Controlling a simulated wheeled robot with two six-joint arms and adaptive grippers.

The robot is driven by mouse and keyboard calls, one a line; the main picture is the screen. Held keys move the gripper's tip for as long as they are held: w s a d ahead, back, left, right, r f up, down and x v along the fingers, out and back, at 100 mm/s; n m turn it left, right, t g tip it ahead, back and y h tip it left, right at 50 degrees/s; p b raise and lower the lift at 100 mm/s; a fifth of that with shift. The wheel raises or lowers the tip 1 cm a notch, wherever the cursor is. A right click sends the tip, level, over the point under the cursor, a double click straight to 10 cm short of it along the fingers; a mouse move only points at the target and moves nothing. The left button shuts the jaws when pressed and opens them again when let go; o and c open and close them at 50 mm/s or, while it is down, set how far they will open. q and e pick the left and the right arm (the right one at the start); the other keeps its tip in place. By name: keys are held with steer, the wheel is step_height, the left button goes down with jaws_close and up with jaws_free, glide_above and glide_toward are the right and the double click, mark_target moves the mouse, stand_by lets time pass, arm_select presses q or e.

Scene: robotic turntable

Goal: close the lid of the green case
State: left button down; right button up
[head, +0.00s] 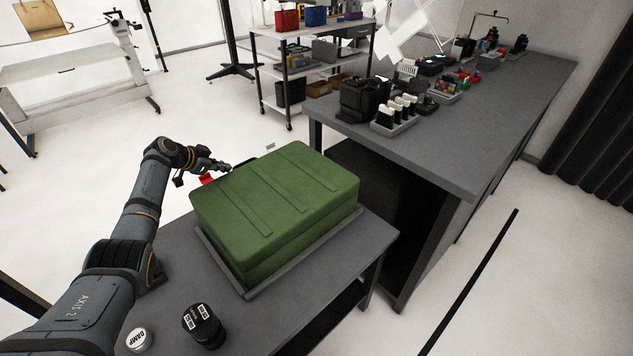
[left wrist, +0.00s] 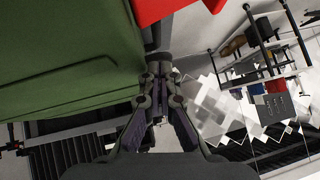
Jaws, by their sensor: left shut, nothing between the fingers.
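The green case (head: 275,195) sits on a grey tray (head: 262,290) on the near table. Its ribbed lid lies down over the base, with a seam along the near side; I cannot tell whether a small gap remains at the far side. My left gripper (head: 224,167) is shut and empty at the case's far left edge, close to a red part (head: 207,180). In the left wrist view the shut fingers (left wrist: 157,82) are beside the green case wall (left wrist: 65,60), with the red part (left wrist: 165,8) above. Contact is unclear. My right gripper is out of view.
A black cylinder (head: 203,326) and a white round "DAMP" item (head: 139,340) stand at the table's front. A long grey bench (head: 450,150) with boxes and tools is at the right. A shelf rack (head: 310,75) stands behind, with open floor between.

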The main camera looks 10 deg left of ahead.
arm_select(q)
steer(key=shift+a, duration=0.1)
stand_by(0.4)
steer(key=v, duration=1)
steer(key=shift+s+a+r, duration=0.15)
steer(key=shift+s+r, duration=0.05)
steer(key=shift+r, duration=0.05)
steer(key=shift+s+a+r, duration=0.1)
steer(key=shift+s+r, duration=0.3)
steer(key=shift+r, duration=0.1)
